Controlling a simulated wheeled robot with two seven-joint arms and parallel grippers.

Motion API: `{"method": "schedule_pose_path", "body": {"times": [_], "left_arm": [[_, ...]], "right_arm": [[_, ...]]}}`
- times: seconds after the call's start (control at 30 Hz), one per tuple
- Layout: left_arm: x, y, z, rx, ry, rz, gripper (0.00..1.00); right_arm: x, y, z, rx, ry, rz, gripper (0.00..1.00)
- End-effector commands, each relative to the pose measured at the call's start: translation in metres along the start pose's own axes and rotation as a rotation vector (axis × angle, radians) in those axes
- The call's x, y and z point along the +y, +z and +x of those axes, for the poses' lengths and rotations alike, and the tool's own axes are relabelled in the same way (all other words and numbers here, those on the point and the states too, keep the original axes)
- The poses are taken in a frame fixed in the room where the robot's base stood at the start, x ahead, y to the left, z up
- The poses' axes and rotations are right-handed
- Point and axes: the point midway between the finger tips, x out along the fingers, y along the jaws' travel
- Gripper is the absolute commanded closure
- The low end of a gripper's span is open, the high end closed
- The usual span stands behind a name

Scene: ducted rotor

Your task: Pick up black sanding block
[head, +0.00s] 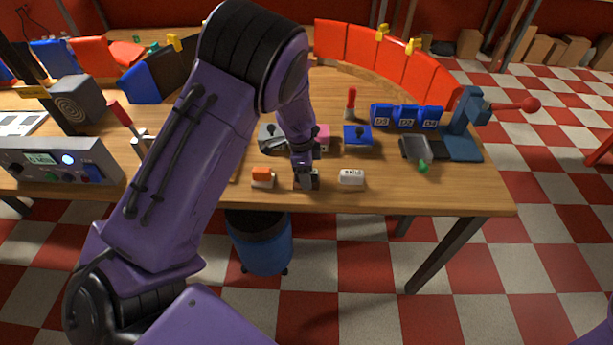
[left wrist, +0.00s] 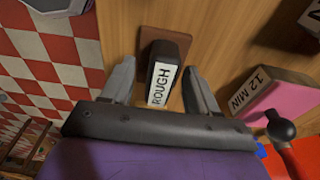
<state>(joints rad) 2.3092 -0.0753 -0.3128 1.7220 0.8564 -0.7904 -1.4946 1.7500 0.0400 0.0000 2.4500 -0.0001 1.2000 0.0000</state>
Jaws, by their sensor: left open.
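The black sanding block (left wrist: 168,50) has a white label reading ROUGH and sits on a brown base in the left wrist view. My left gripper (left wrist: 158,68) is open, with one finger on each side of the block. I cannot tell whether either finger touches it. In the head view my left gripper (head: 306,180) is low at the bench's front edge and largely covers the block. My right gripper is not in view.
On the wooden bench (head: 440,195), an orange-topped block (head: 262,177) lies just left of the gripper and a white labelled block (head: 351,178) just right. Behind are a pink box (head: 323,134) and blue box (head: 357,135). A blue vise (head: 464,128) stands at right.

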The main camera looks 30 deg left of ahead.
Motion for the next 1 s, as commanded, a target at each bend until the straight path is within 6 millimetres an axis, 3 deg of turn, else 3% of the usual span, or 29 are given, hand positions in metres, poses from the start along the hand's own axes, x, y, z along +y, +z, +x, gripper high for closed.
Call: {"method": "schedule_pose_path", "body": {"times": [0.03, 0.07, 0.2, 0.23, 0.53, 0.67, 0.77, 1.0], "left_arm": [[0.000, 0.000, 0.000, 0.000, 0.000, 0.000, 0.40], [0.000, 0.000, 0.000, 0.000, 0.000, 0.000, 0.47], [0.000, 0.000, 0.000, 0.000, 0.000, -0.001, 0.93], [0.000, 0.000, 0.000, 0.000, 0.000, -0.001, 0.99], [0.000, 0.000, -0.002, 0.001, -0.001, -0.001, 0.99], [-0.001, -0.002, -0.014, 0.003, -0.003, -0.001, 0.99], [-0.001, -0.004, -0.034, 0.004, -0.005, 0.001, 0.99], [0.056, 0.010, -0.096, 0.005, -0.002, 0.000, 0.99]], "right_arm": [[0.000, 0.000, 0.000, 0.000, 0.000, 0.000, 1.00], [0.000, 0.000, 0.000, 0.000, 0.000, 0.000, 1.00], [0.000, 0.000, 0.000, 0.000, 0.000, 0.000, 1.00], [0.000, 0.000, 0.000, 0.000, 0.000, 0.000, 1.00], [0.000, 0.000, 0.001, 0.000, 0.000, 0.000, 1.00], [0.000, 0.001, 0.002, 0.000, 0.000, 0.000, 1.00], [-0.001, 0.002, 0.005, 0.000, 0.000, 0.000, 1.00], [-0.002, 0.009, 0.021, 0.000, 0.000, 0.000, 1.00]]}}
